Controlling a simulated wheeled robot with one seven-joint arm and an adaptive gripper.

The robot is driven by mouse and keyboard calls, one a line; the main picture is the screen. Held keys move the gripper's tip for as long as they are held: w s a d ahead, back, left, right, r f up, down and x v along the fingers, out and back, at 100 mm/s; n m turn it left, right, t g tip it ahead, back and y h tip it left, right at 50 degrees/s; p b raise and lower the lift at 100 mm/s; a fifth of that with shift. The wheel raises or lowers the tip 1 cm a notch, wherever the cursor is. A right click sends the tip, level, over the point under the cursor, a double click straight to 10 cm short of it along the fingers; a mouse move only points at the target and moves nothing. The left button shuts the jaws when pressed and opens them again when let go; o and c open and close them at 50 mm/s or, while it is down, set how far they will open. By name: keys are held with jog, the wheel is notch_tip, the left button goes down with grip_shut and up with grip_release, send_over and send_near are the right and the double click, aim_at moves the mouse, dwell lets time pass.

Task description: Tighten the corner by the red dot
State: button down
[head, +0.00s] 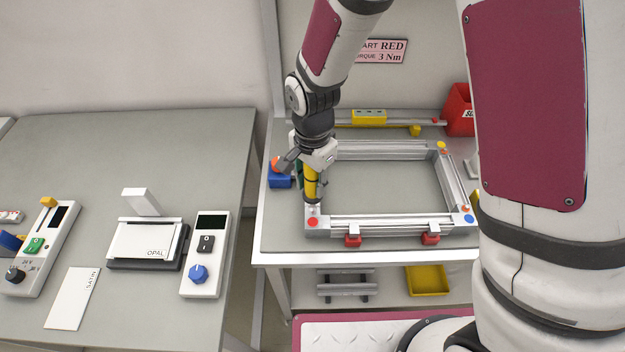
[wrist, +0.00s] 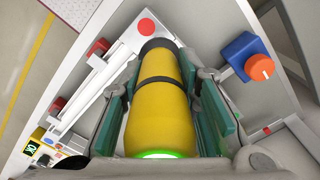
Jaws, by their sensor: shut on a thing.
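My gripper (head: 311,176) is shut on a yellow cylindrical power driver (head: 311,186) with a black band. The driver stands roughly upright, nose down, over the front left corner of a light metal frame (head: 375,221). The red dot (head: 312,222) marks that corner, just in front of the driver's nose. In the wrist view the driver (wrist: 160,115) lies between green finger pads, with a lit green ring at its near end. Its dark nose is beside the red dot (wrist: 146,27). The screw is hidden, and I cannot tell whether the nose touches it.
Red clamps (head: 352,240) hold the frame's front edge. A blue box with an orange knob (wrist: 261,67) stands left of the frame. A red bin (head: 459,108) stands behind. Devices crowd the left table.

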jog(key=shift+r+p, duration=0.85)
jog(key=shift+r, duration=1.65)
